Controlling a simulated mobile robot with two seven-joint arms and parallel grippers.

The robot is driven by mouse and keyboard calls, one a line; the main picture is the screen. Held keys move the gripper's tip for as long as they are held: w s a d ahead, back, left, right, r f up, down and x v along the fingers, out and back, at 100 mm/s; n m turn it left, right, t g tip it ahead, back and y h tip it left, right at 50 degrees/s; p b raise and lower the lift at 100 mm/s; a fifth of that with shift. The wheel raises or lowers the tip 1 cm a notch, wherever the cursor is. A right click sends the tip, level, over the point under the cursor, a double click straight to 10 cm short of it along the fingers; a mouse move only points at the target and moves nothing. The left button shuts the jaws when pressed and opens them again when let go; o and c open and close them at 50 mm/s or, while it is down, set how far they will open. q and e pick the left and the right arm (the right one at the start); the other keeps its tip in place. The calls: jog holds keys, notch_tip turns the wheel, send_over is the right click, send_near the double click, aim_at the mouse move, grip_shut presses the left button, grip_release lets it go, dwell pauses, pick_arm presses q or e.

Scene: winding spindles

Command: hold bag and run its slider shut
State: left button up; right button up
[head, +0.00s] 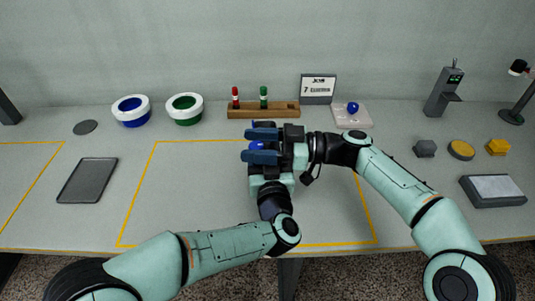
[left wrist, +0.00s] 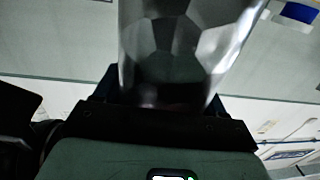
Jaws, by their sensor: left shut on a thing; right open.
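A shiny grey, see-through, faceted bag (left wrist: 188,48) fills the top middle of the left wrist view. My left gripper (left wrist: 163,98) is shut on its lower part, with a dark finger at each side. In the head view the left gripper's body points away from me, and its fingers are hidden under my right gripper. My right gripper (head: 263,146) is open, its two blue fingers pointing left above the left one. A small blue patch (head: 256,146) shows between those fingers; I cannot tell whether it is the slider. The bag cannot be made out in the head view.
A yellow outline surrounds the work area; its left part is bare. Behind stand two white-rimmed bowls, blue (head: 131,111) and green (head: 185,109), a wooden rack (head: 263,110) and a sign (head: 318,89). A dark tray (head: 88,180) lies left; a grey box (head: 492,191) lies right.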

grip_shut()
jog(key=shift+w+a, duration=0.1)
jog(key=shift+w, duration=2.3)
grip_release()
jog(key=s+d, duration=0.1)
jog(key=d, duration=1.1)
